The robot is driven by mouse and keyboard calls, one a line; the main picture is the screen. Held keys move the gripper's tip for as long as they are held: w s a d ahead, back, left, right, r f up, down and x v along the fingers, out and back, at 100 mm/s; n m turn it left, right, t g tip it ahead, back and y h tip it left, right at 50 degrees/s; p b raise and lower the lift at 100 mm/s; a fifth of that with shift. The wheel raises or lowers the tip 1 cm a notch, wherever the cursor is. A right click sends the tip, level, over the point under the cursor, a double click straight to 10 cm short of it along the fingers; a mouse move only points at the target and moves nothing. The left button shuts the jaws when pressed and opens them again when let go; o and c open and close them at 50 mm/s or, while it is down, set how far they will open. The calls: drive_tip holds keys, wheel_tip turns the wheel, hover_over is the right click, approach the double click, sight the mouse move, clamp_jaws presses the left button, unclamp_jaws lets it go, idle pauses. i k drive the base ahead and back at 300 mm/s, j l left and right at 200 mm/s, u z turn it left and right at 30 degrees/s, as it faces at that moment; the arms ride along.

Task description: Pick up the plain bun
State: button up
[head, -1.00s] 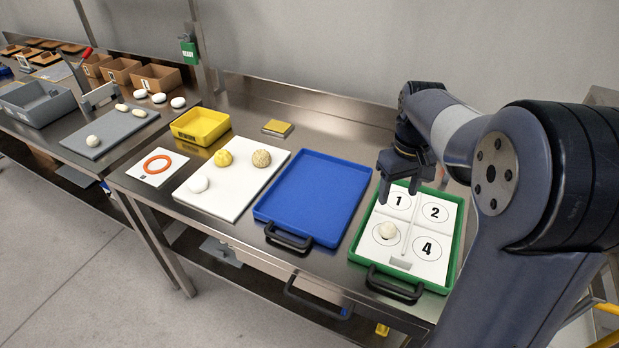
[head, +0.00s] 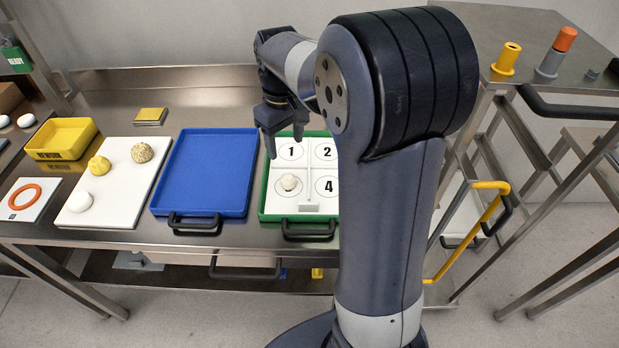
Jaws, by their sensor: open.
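A smooth white bun (head: 80,202), the plainest of the buns in view, sits at the near left of the white board (head: 118,205). A yellow bun (head: 99,166) and a rough tan bun (head: 143,153) sit farther back on the same board. A small whitish bun (head: 290,183) lies in the lower left numbered field of the green tray (head: 264,200). My gripper (head: 286,148) is open and empty, above the back left part of the green tray near field 1. It is well to the right of the white board.
An empty blue tray (head: 205,172) lies between the white board and the green tray. A yellow bin (head: 62,138), a card with an orange ring (head: 26,194) and a yellow block (head: 151,115) are nearby. A steel table (head: 560,70) with knobs stands right.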

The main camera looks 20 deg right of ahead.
sight(99, 165)
drive_tip(key=j, duration=0.6)
drive_tip(key=k+j, duration=0.1)
drive_tip(key=j, duration=0.45)
drive_tip(key=k+j+z, duration=0.1)
drive_tip(key=j, duration=0.5)
drive_tip(key=i+j, duration=0.85)
drive_tip(key=i+z, duration=0.05)
drive_tip(key=i, duration=0.05)
